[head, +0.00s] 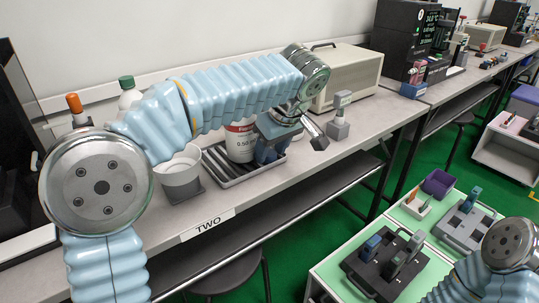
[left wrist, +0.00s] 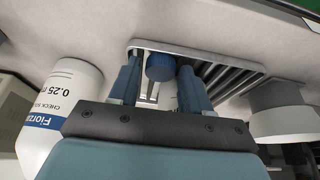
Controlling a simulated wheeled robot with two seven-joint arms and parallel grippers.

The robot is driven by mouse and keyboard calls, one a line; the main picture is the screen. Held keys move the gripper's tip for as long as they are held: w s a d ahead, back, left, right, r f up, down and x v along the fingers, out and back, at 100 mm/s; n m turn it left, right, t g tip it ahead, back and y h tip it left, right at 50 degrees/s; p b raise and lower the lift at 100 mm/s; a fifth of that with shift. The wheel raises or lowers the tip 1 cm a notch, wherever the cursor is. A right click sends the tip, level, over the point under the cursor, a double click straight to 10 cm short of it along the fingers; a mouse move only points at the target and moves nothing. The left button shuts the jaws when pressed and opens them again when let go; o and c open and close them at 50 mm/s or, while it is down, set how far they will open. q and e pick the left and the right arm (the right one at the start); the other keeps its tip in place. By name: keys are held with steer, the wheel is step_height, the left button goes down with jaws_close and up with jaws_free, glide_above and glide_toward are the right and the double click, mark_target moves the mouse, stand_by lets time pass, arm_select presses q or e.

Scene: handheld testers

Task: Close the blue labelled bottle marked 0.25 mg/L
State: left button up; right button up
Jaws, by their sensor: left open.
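In the left wrist view, a white bottle (left wrist: 62,98) with a blue label reading 0.25 stands at the left, outside my fingers. A blue ribbed cap (left wrist: 160,67) shows between the two fingers of my left gripper (left wrist: 156,85), near the end of a slatted tray; I cannot tell whether a finger touches it. The left gripper is open, and in the head view it is low over the tray's right part (head: 270,150). The blue-labelled bottle is not clearly seen in the head view, where my arm and gripper cover much. My right gripper is out of view.
A red-labelled 0.50 bottle (head: 240,142) stands by the grey slatted tray (head: 225,173), close to my left gripper. A white cup (head: 180,178) is at the left. A grey handheld tester (head: 339,122) stands at the right, before a beige case (head: 350,72). The bench's front edge is near.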

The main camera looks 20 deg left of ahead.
mark_target(271, 154)
arm_select(q)
steer(key=c, duration=0.8)
steer(key=shift+r, duration=0.45)
step_height(271, 154, up, 2)
steer(key=shift+r+p, duration=0.2)
steer(key=shift+p, duration=0.15)
steer(key=s+d+r, duration=0.2)
steer(key=s+r, duration=0.1)
steer(key=s, duration=0.1)
steer(key=s+d+r, duration=0.2)
steer(key=s+r, duration=0.1)
steer(key=s, duration=0.1)
steer(key=s+d+r, duration=0.2)
steer(key=s+r, duration=0.1)
steer(key=s, duration=0.1)
steer(key=shift+s+d+r, duration=0.2)
steer(key=shift+d+r, duration=0.05)
steer(key=shift+r, duration=0.15)
